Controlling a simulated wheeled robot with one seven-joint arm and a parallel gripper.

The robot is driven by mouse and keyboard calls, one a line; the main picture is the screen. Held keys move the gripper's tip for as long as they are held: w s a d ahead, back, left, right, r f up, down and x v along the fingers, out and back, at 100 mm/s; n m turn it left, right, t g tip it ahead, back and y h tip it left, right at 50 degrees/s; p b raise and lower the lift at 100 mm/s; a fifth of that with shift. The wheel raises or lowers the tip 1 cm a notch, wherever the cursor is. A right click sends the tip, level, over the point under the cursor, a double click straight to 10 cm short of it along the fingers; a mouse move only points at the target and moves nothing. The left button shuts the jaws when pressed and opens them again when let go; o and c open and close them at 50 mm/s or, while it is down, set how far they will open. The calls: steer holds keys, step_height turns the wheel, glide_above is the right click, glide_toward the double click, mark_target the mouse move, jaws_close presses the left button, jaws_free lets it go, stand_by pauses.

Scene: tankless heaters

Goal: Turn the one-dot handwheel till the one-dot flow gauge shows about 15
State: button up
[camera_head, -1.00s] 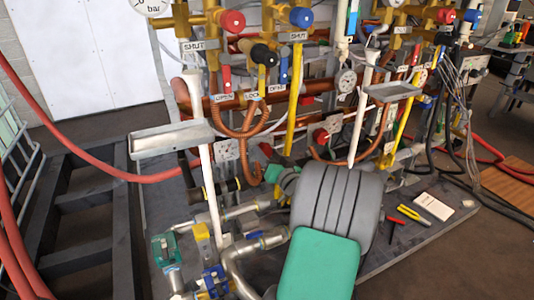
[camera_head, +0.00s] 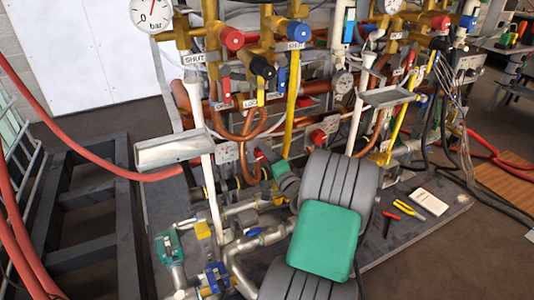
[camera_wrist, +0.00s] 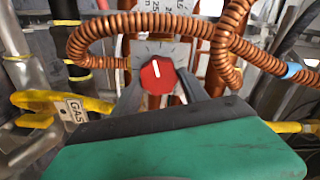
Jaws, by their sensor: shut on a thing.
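In the wrist view, a red round knob (camera_wrist: 157,77) with a white pointer line sits in front of a pale plate. The line tilts a little left of upright. My gripper (camera_wrist: 159,88) has one dark finger on each side of the knob and is shut on it. No dot mark is readable on the knob. A pale numbered scale (camera_wrist: 157,6), with 25 readable, is cut off at the top edge; I cannot tell whether it is the one-dot flow gauge.
A coiled copper pipe (camera_wrist: 150,28) loops close above the knob. A yellow lever with a GAS tag (camera_wrist: 73,110) is at left. In the head view, a bar gauge (camera_head: 152,14) is at top left, a grey tray (camera_head: 172,149) juts out at left, and pliers (camera_head: 408,209) lie at right.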

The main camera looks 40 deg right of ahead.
steer(key=shift+f+m, duration=0.1)
steer(key=shift+m, duration=0.5)
steer(key=o, duration=1.1)
steer(key=shift+s, duration=0.1)
steer(key=p+v, duration=0.1)
steer(key=v, duration=0.6)
steer(key=shift+s, duration=0.3)
steer(key=shift+a, duration=0.2)
